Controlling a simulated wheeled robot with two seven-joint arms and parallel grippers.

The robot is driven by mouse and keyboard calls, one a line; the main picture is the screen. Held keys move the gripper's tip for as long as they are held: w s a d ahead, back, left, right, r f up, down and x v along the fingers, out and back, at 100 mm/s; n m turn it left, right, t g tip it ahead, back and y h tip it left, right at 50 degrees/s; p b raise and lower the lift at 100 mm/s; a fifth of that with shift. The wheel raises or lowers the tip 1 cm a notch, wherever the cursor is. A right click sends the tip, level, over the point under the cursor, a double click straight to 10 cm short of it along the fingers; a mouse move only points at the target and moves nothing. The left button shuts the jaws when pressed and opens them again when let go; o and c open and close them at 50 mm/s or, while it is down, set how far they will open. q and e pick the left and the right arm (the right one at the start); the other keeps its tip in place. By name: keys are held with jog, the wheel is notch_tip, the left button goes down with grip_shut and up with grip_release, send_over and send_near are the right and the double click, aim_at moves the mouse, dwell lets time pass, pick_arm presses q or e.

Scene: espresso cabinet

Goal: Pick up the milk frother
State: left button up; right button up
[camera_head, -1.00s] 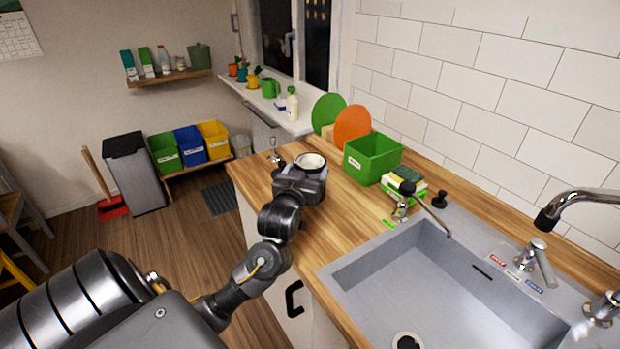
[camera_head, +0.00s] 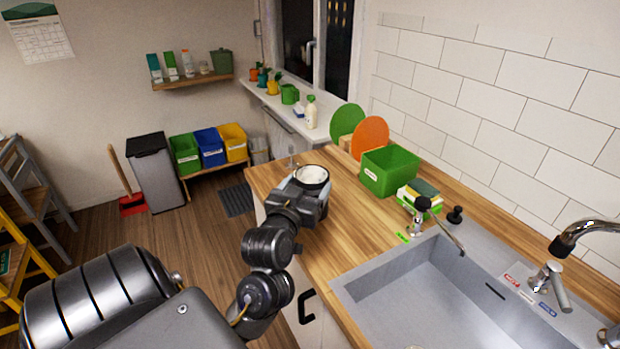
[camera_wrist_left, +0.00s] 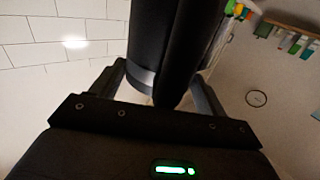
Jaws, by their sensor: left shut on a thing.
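The milk frother, a dark cylinder with a pale round top (camera_head: 312,175), is at the far left end of the wooden counter in the head view. My left gripper (camera_head: 308,190) is shut around it, and the wrist hides most of its body. In the left wrist view, the dark body with a silver band (camera_wrist_left: 143,77) stands between the two fingers of the gripper (camera_wrist_left: 165,85). The frother's bottom is hidden in the head view, so I cannot tell whether it touches the counter. My right gripper is not in view.
A green bin (camera_head: 388,172), a sponge box (camera_head: 420,192) and a rinser with a lever (camera_head: 423,205) stand right of the gripper. The sink (camera_head: 400,285) is at the front right. Bare counter (camera_head: 345,225) lies between. A window sill (camera_head: 290,117) with pots is behind.

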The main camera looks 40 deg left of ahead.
pick_arm(q)
jog(key=shift+s+d+r+p, duration=0.25)
jog(key=shift+s+p, duration=0.2)
jog(key=shift+p, duration=0.25)
jog(key=shift+r, duration=0.1)
